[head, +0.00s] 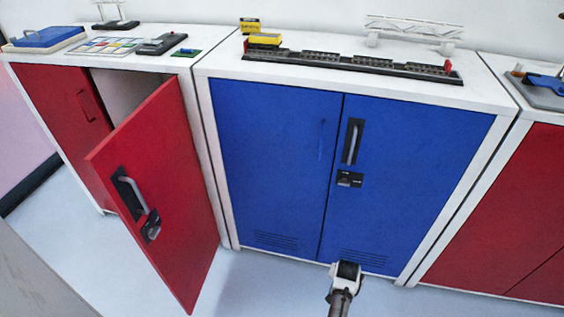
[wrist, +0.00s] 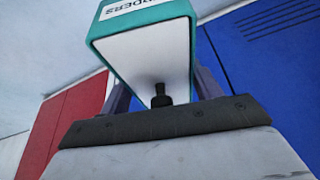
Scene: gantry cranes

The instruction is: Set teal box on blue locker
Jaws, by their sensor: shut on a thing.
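The teal box (wrist: 119,52) fills the upper middle of the wrist view. It has a teal side with a white label of dark letters, and a pale end faces the camera. My gripper (wrist: 163,82) is shut on it, with a dark finger on either side. In the head view, part of my arm shows low in front of the blue locker, and the box cannot be made out there. The blue locker (head: 268,165) stands in the middle with both blue doors shut. Its white top (head: 222,64) carries several things.
On the blue locker's top are a dark track (head: 345,63), yellow blocks (head: 265,39) and a white gantry bridge (head: 414,27). The red locker's door (head: 170,190) stands open at left. Another red locker (head: 500,220) is at right. The top's front strip is bare.

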